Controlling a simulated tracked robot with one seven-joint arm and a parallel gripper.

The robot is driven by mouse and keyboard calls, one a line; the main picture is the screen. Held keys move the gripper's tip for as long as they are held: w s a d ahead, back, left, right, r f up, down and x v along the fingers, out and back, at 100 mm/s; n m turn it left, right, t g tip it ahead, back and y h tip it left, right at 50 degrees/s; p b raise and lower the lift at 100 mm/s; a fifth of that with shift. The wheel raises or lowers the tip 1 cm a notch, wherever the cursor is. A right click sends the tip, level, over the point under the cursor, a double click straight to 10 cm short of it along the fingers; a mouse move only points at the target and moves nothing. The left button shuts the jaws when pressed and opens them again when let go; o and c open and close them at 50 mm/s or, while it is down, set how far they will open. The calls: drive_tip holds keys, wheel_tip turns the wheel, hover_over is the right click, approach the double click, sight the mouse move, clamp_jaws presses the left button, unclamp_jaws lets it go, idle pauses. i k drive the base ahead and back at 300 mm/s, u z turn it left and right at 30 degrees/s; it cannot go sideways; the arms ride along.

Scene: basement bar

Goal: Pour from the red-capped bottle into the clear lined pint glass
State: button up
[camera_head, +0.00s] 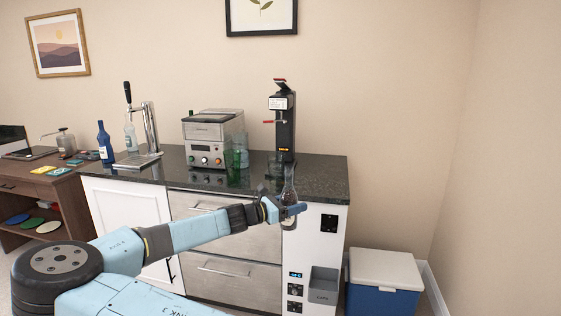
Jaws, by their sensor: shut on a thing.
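My gripper (284,211) is shut on a glass bottle (289,188) in front of the counter's right part. The bottle stands about upright, with its narrow neck up and its lower part between the fingers. A red cap on it cannot be made out at this size. A clear glass vessel (242,149) stands on the counter beside the steel machine, behind and left of my gripper. I cannot tell whether it is the lined pint glass. A green bottle or glass (234,171) stands just in front of it.
The dark counter (325,178) also holds a steel machine (206,140), a black dispenser (284,125), a beer tap (150,130), a blue bottle (104,143) and a clear bottle (130,132). A blue cooler (383,300) stands on the floor at the right. The counter's right end is clear.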

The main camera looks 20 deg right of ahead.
sight(275, 159)
drive_tip(key=z, duration=0.2)
drive_tip(key=k, duration=0.25)
drive_tip(key=u, duration=1)
drive_tip(key=i, duration=0.15)
drive_tip(key=z, duration=1.85)
drive_tip(key=i, duration=1.25)
drive_tip(key=z, duration=2.4)
drive_tip(key=i, duration=0.15)
drive_tip(key=u, duration=3.6)
